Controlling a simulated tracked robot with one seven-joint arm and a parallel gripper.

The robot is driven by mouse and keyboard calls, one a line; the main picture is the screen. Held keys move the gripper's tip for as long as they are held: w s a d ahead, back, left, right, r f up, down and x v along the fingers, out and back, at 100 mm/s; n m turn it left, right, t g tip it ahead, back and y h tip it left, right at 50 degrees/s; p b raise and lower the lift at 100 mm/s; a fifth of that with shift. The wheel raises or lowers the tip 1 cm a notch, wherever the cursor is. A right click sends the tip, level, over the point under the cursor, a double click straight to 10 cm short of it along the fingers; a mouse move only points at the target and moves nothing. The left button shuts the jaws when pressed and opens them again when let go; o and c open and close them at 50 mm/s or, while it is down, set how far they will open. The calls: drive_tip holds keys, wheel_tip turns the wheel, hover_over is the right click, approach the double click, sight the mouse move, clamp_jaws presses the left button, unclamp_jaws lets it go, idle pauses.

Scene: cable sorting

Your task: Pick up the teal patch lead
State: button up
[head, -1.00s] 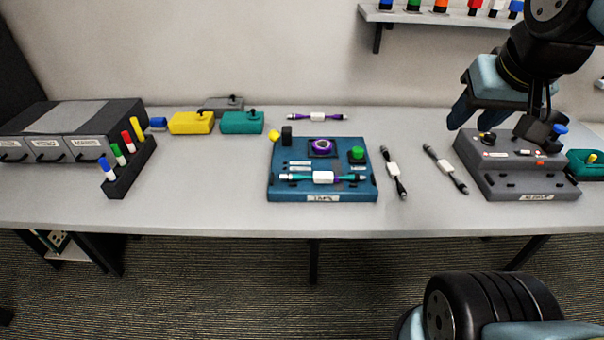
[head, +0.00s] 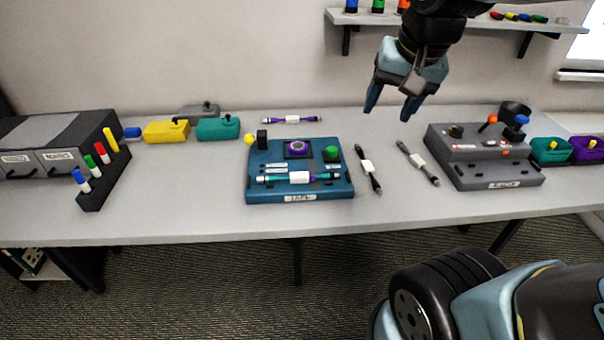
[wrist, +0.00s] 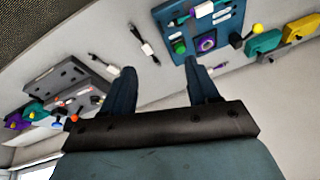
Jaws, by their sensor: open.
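The teal patch lead (head: 276,179) has a white label sleeve in its middle and lies across the front of the blue station board (head: 330,191). A bit of purple shows just right of its sleeve. In the wrist view the lead (wrist: 181,19) is at the top, on the board (wrist: 231,25). My gripper (head: 390,112) is open and empty. It hangs in the air to the right of the board, with its fingers pointing down. In the wrist view its two fingers (wrist: 159,67) are spread with nothing between them.
Two dark leads with white sleeves (head: 367,167) (head: 416,160) lie right of the board. A purple lead (head: 292,120) lies behind it. A shelf (head: 350,18) hangs above.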

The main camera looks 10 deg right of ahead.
drive_tip(key=w+a+f+m+g, duration=0.3)
drive_tip(key=w+a+m, duration=0.1)
drive_tip(key=w, duration=0.2)
drive_tip(key=m+g+h, duration=0.1)
drive_tip(key=m+h, duration=0.4)
drive_tip(key=m, duration=0.6)
approach(297, 175)
drive_tip(key=x, duration=0.3)
drive_tip(key=shift+d+f, duration=0.2)
drive_tip(key=shift+d, duration=0.1)
drive_tip(key=shift+x, duration=2.5)
drive_tip(key=shift+a+f, duration=0.1)
drive_tip(key=shift+a, duration=0.1)
drive_tip(key=shift+c, duration=0.2)
clamp_jaws()
